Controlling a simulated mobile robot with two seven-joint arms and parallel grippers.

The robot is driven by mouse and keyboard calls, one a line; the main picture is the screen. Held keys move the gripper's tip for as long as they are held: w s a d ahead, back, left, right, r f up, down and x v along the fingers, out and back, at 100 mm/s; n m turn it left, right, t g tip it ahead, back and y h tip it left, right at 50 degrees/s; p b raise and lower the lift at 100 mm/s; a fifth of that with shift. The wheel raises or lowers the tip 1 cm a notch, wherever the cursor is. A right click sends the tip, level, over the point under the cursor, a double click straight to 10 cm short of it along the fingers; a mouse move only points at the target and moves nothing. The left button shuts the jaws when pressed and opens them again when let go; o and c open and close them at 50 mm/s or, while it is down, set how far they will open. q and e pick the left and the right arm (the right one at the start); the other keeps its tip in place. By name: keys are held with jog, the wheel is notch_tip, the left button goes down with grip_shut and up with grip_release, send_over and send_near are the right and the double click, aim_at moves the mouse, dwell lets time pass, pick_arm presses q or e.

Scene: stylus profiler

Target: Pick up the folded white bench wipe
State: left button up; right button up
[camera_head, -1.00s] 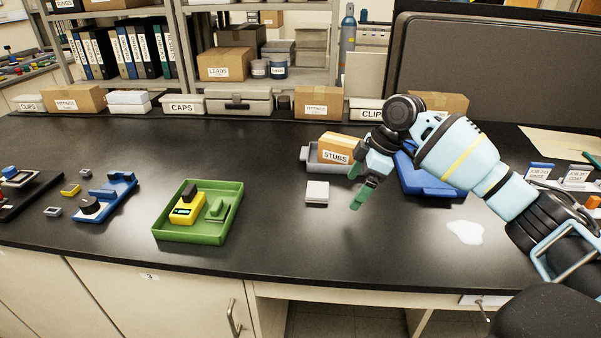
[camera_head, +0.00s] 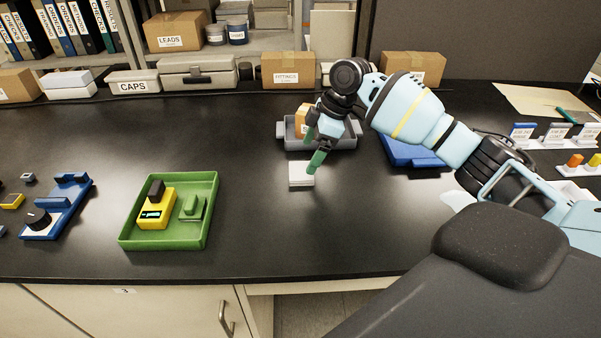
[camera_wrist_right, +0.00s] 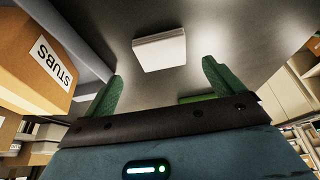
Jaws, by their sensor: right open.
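The folded white bench wipe (camera_head: 300,175) lies flat on the dark bench, left of centre front of the grey tray. It also shows in the right wrist view (camera_wrist_right: 160,50), beyond and between the fingertips. My right gripper (camera_head: 312,150) is above the bench at the wipe, its green fingers pointing down. In the right wrist view its two fingers (camera_wrist_right: 160,85) stand wide apart with nothing between them. One finger overlaps the wipe's right edge in the head view; I cannot tell any contact. My left gripper is not in view.
A grey tray (camera_head: 288,134) with a STUBS box (camera_wrist_right: 35,60) stands just behind the wipe. A blue tray (camera_head: 408,155) is to the right. A green tray (camera_head: 128,238) holding a yellow device (camera_head: 156,211) is to the left. The bench in front of the wipe is clear.

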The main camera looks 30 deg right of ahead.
aim_at(303, 170)
jog(key=shift+s+x, duration=0.2)
jog(key=shift+x, duration=2.3)
jog(key=shift+f, duration=0.1)
jog(key=c, duration=1)
